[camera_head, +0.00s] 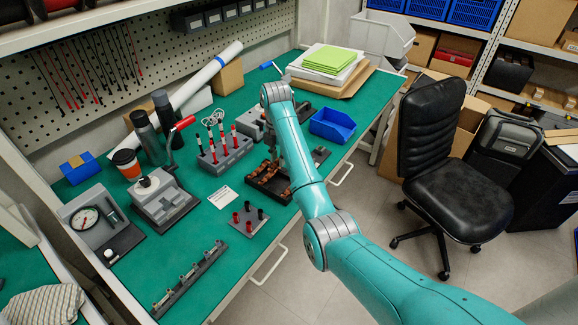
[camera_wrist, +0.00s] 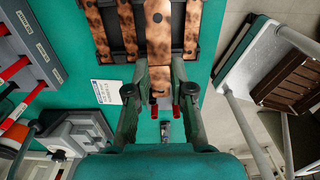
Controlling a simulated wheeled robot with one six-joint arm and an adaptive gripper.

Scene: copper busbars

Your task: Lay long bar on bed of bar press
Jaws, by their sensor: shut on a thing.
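In the wrist view my gripper (camera_wrist: 165,92) is shut on the near end of a long copper bar (camera_wrist: 158,42). The bar runs away from the fingers over or in a dark rack (camera_wrist: 127,57); I cannot tell whether it is lifted clear. Other mottled copper bars lie on either side of it. In the head view the rack (camera_head: 262,187) with copper pieces is on the green bench, partly behind my arm, and my gripper is hidden. A grey device with a red-handled lever (camera_head: 162,200), seemingly the bar press, stands left on the bench.
A dial gauge (camera_head: 88,222), cup (camera_head: 126,163) and bottles crowd the left. A blue bin (camera_head: 332,124) is right of my arm.

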